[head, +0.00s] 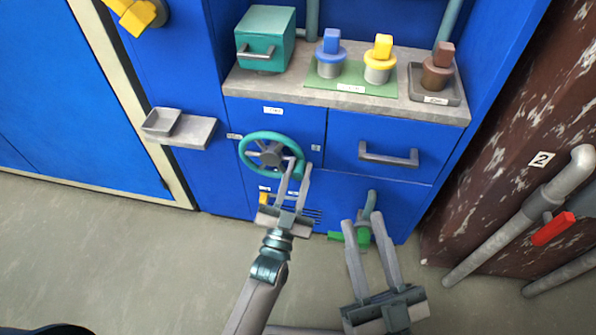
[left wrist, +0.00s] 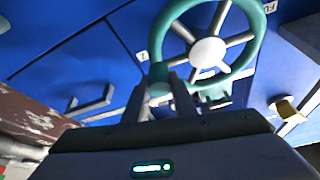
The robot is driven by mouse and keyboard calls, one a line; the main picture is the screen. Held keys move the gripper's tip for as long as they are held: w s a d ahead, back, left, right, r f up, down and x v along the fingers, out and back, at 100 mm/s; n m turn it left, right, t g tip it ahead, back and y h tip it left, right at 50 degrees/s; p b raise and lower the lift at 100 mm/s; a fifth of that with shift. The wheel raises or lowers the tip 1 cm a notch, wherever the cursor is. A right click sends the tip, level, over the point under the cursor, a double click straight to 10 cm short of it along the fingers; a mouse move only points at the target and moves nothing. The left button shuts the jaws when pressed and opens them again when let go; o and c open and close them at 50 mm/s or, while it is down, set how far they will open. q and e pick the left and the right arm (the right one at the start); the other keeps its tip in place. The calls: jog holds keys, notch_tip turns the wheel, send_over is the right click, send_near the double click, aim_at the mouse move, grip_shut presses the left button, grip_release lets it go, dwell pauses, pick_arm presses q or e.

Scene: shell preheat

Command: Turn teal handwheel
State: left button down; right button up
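The teal handwheel (head: 266,152) is on the front of the blue cabinet, with a grey hub and spokes. It also shows at the top of the left wrist view (left wrist: 208,52). My left gripper (head: 296,168) is at the lower right of the rim in the head view. In the left wrist view its fingers (left wrist: 161,88) stand on both sides of a teal knob on the rim, with no clear gap. The fingertips partly hide the rim. My right gripper (head: 369,231) is open and empty, in front of the cabinet's lower right.
A drawer with a grey handle (head: 388,155) is right of the wheel. A grey shelf (head: 195,133) juts out at left. The counter holds a teal box (head: 265,38) and blue, yellow and brown knobs. A green valve part (head: 350,236) is low behind my right gripper.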

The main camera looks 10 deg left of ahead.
pick_arm(q)
jog(key=shift+r, duration=0.1)
pick_arm(e)
jog(key=shift+w, duration=0.1)
